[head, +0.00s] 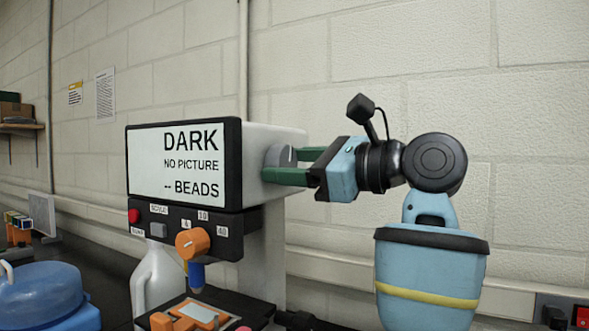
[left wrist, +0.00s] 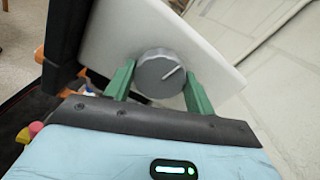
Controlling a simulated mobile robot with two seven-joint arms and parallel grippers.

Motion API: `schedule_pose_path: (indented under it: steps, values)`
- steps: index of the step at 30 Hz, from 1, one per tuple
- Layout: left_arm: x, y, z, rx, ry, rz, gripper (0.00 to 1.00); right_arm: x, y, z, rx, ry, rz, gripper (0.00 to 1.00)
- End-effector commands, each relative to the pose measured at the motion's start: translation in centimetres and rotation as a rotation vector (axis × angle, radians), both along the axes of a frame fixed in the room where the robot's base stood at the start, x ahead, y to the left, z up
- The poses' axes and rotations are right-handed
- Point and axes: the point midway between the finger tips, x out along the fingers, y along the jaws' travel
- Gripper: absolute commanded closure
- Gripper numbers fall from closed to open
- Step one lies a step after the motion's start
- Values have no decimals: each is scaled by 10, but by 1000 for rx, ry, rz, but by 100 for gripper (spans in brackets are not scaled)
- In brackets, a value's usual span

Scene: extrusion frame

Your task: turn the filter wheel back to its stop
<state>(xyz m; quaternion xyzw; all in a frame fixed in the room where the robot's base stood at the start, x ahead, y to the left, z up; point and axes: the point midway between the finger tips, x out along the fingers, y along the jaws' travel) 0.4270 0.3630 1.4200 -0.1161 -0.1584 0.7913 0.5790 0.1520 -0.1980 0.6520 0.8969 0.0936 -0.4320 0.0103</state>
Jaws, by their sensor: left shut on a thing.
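The filter wheel, a round grey knob (head: 277,156), sits on the right side of the white instrument head (head: 285,140). In the left wrist view the filter wheel (left wrist: 160,74) shows a white line pointing up and to the right. My left gripper (head: 284,166) reaches it from the right with two green fingers. In the left wrist view the fingers of the left gripper (left wrist: 159,80) lie on either side of the wheel, shut on it. My right gripper is not in view.
The instrument's screen (head: 185,162) reads "DARK NO PICTURE -- BEADS". Below it are a red button (head: 133,215) and an orange knob (head: 192,243) among the marks 4, 10 and 40. A white jug (head: 157,285) and a blue lidded container (head: 40,293) stand at the left.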

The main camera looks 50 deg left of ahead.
Motion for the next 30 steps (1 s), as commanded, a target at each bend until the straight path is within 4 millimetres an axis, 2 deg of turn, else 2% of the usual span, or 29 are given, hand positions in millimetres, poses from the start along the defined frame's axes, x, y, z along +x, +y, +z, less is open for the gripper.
schedule_pose_path:
  steps: [12,29,30]
  values:
    - [0,0,0,56,-176,0,68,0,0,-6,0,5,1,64]
    - [0,0,0,64,-202,0,68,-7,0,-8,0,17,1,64]
    - [0,0,0,64,-202,0,40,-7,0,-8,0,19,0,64]
